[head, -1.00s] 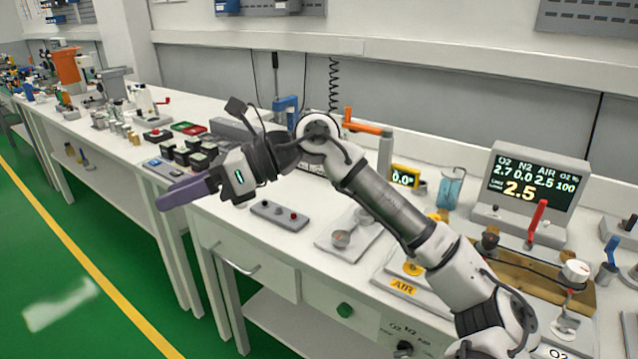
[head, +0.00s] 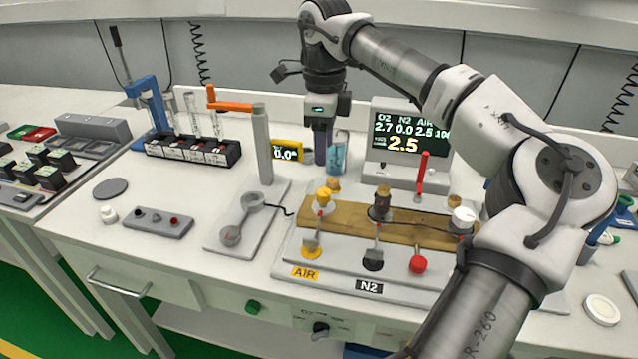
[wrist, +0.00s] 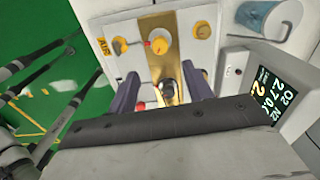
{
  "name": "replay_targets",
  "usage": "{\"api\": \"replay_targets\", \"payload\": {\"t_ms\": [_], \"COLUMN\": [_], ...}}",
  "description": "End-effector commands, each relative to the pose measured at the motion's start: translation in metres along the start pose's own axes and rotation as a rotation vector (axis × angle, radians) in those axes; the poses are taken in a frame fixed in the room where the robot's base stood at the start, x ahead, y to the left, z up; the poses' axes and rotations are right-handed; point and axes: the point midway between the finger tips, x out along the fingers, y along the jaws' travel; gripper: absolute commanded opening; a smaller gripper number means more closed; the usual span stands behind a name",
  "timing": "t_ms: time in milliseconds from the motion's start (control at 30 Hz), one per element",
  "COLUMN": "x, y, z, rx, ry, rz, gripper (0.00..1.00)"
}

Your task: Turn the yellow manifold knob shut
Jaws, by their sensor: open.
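The manifold (head: 350,229) is a brass-coloured bar on a light grey plate. A yellow knob (head: 325,197) stands on the bar's left end, with a red mark below it; it also shows in the wrist view (wrist: 160,42). A lower yellow knob (head: 311,250) sits in front, by the AIR label. My gripper (head: 321,158) points down, above and behind the yellow knob, apart from it. In the wrist view my open, empty fingers (wrist: 162,92) frame the black knob (wrist: 169,86) from above. The finger gap is hidden in the head view.
A black knob (head: 380,200) and a white knob (head: 463,220) stand along the bar. A monitor (head: 408,143) with a red lever (head: 422,172) stands behind. A grey post with an orange handle (head: 235,105) rises at left.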

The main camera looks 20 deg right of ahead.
Motion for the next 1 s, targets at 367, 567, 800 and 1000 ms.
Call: {"api": "replay_targets", "payload": {"t_ms": [367, 567, 800, 1000], "x": [0.077, 0.099, 0.105, 0.105], "y": [0.001, 0.001, 0.001, 0.001], "z": [0.001, 0.001, 0.002, 0.002], "rx": [-0.002, -0.001, -0.001, -0.001], "ry": [-0.003, -0.003, -0.003, -0.003], "rz": [0.003, 0.001, 0.001, 0.001], "gripper": [0.5, 0.5, 0.5, 0.41]}}
